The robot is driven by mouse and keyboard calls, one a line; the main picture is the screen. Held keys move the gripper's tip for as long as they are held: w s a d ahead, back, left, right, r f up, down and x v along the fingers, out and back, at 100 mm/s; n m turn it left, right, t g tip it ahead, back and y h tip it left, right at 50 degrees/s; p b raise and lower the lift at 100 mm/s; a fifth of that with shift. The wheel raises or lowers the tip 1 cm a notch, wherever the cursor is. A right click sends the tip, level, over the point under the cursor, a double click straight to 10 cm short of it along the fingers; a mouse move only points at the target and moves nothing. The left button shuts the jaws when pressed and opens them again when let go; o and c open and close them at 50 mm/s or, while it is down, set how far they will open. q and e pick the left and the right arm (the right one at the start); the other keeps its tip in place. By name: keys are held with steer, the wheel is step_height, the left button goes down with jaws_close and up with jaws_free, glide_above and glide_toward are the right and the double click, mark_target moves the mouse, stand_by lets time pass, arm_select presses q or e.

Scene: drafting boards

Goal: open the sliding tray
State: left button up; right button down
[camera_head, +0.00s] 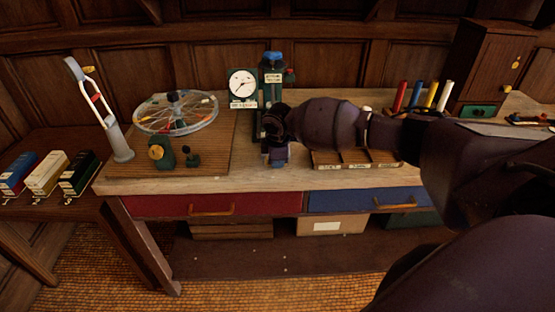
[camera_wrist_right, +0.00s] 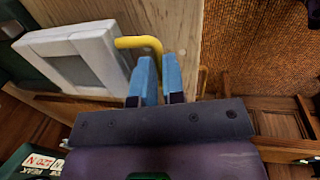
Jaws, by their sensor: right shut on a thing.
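A pale grey-white frame with a darker recess, which looks like the sliding tray (camera_wrist_right: 112,62), lies at the upper left of the right wrist view. A bent yellow handle (camera_wrist_right: 128,42) stands at its edge. My right gripper (camera_wrist_right: 158,72) has its blue fingers at the handle's end and is shut on it. In the head view my right gripper (camera_head: 278,156) is low in front of the dark green device (camera_head: 271,85) on the bench, and my arm hides most of the tray there. How far out the tray stands I cannot tell. My left gripper is not in view.
The bench (camera_head: 240,180) carries a wheel stand (camera_head: 175,112) at left, a white dial (camera_head: 242,84) behind, and a compartmented wooden tray (camera_head: 352,166) to the right. A red drawer (camera_head: 170,206) and a blue drawer (camera_head: 335,202) are in its front. The bench's front strip is clear.

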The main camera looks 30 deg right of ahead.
steer(key=shift+f, duration=0.1)
steer(key=c, duration=1.2)
jaws_free()
steer(key=shift+d, duration=0.1)
step_height(320, 180, up, 11)
steer(key=s+a, duration=0.1)
steer(key=shift+s+f+p, duration=0.15)
steer(key=shift+s+p, duration=0.15)
steer(key=shift+p, duration=0.05)
